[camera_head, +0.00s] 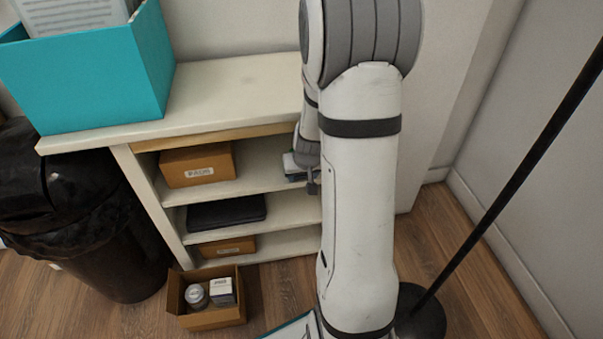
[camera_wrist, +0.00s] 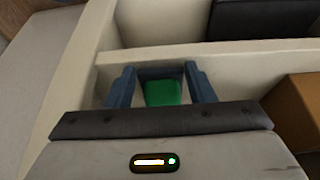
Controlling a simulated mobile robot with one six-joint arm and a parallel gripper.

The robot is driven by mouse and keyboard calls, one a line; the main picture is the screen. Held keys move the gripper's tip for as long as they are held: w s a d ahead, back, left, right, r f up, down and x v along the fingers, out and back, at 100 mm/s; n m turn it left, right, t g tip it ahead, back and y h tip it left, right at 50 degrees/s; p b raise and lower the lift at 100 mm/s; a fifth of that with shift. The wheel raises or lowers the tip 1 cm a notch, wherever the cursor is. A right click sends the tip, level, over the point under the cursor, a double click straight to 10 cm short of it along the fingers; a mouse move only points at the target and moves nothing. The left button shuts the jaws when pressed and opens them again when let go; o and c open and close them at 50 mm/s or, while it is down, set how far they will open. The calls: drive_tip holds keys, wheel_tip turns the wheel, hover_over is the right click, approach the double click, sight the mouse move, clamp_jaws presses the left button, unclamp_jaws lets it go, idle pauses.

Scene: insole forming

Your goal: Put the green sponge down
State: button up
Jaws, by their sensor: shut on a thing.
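The green sponge (camera_wrist: 163,93) shows in the wrist view between the two blue fingers of my gripper (camera_wrist: 160,70). My gripper is shut on it. The sponge is in front of or over a pale shelf board (camera_wrist: 215,54); I cannot tell whether it touches the board. In the head view my arm reaches down at the right part of the white shelf unit (camera_head: 230,92). The gripper's fingers are mostly hidden there, and the sponge does not show.
The shelves hold a brown box (camera_head: 197,165), a black flat case (camera_head: 226,213) and a lower brown box (camera_head: 228,247). A teal bin (camera_head: 95,75) stands on top. A black trash bin (camera_head: 95,230), a small open carton (camera_head: 207,318) and a black pole (camera_head: 510,170) stand around.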

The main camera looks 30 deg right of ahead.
drive_tip(key=shift+d+f, duration=0.1)
drive_tip(key=o, duration=0.7)
drive_tip(key=shift+f, duration=0.1)
drive_tip(key=shift+c, duration=0.2)
drive_tip(key=o, duration=0.5)
drive_tip(key=shift+c, duration=0.2)
drive_tip(key=p+v, duration=0.5)
drive_tip(key=v, duration=0.6)
drive_tip(key=s+a+r+n+g, duration=0.1)
drive_tip(key=s+a+r, duration=0.3)
drive_tip(key=s+a, duration=0.3)
drive_tip(key=s+a+r+n+g+y, duration=0.1)
drive_tip(key=s+a+r+n+g, duration=0.1)
drive_tip(key=s+a+r, duration=0.3)
drive_tip(key=shift+s+a+r, duration=0.2)
drive_tip(key=shift+s+a, duration=0.8)
drive_tip(key=shift+a, duration=0.1)
